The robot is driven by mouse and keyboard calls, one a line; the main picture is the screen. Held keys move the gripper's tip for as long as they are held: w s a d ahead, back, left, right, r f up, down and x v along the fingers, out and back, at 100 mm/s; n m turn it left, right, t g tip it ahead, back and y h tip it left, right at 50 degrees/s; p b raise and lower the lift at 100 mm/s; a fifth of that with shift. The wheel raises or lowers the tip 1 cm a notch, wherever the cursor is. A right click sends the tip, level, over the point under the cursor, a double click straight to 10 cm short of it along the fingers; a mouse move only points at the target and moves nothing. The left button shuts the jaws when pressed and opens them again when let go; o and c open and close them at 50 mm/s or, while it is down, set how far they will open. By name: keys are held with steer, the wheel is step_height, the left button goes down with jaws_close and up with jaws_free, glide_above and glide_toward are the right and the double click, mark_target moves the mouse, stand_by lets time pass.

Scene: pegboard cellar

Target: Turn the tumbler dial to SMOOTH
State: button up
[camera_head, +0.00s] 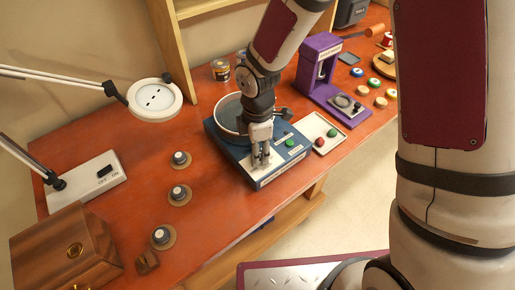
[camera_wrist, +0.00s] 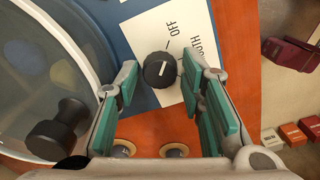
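The tumbler has a blue base (camera_head: 270,176) and a round clear drum (camera_head: 228,115), which also fills the left of the wrist view (camera_wrist: 45,75). Its dial (camera_wrist: 160,69) is a black knob with a short white mark, on a white label plate (camera_wrist: 140,32). OFF is printed above right of the knob. A word ending in "OOTH" lies to its right, partly hidden by a finger. The mark's exact setting is hard to tell. My gripper (camera_head: 260,162) points down over the base. In the wrist view my gripper (camera_wrist: 160,88) is open, teal pads either side of the dial, apart from it.
Several small knobs (camera_head: 178,194) on round discs, a wooden box (camera_head: 62,252) and a lamp (camera_head: 155,98) are to the left. The bench's front edge is close.

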jaws_close()
steer(key=shift+m, duration=0.3)
steer(key=m, duration=0.4)
steer(key=m+p, duration=0.1)
steer(key=m, duration=0.4)
steer(key=shift+m, duration=0.3)
stand_by(0.4)
jaws_free()
